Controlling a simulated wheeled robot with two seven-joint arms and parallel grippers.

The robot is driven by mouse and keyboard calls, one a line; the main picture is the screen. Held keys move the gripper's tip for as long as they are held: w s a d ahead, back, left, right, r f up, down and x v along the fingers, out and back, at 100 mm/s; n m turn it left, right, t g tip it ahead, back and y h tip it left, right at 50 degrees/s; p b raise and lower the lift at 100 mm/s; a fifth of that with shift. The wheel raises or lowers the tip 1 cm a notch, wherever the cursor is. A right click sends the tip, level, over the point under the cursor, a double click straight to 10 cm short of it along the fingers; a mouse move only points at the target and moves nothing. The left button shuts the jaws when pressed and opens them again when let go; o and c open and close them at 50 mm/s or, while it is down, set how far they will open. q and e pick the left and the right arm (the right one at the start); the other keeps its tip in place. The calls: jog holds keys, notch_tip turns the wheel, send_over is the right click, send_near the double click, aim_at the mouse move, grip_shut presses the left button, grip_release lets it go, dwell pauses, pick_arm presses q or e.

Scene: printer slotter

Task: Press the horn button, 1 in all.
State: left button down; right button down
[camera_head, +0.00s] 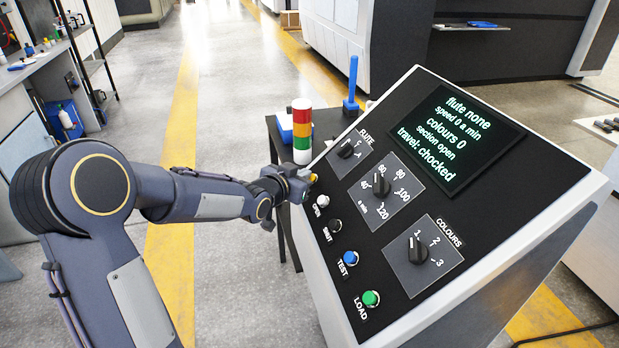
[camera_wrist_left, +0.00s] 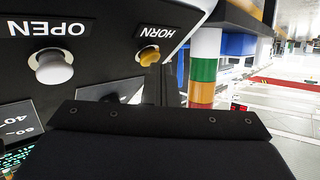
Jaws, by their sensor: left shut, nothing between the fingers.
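In the left wrist view the horn button (camera_wrist_left: 149,56) shows whole, beside an upside-down HORN label. My left gripper (camera_head: 303,181) is shut and empty, close beside the horn button. My right gripper is not in view.
The white OPEN button (camera_head: 322,201) is the closest neighbour; it also shows in the wrist view (camera_wrist_left: 53,67). The blue TEST button (camera_head: 350,258) and green LOAD button (camera_head: 371,298) lie further down. Dials and a screen (camera_head: 452,135) are to the right. A signal lamp (camera_head: 302,130) stands behind.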

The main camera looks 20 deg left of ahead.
pick_arm(q)
jog(key=shift+d+f, duration=0.15)
jog(key=shift+f, duration=0.1)
jog(key=shift+r, duration=0.1)
dwell(0.4)
jog(key=shift+s+a+r+p, duration=0.35)
jog(key=shift+a+r+p, duration=0.2)
jog(key=shift+r, duration=0.15)
jog(key=a+r+p, duration=0.1)
jog(key=s+a+r+p, duration=0.1)
jog(key=p, duration=0.1)
jog(key=s+r+p, duration=0.1)
jog(key=p, duration=0.1)
jog(key=shift+a+r, duration=0.4)
dwell(0.5)
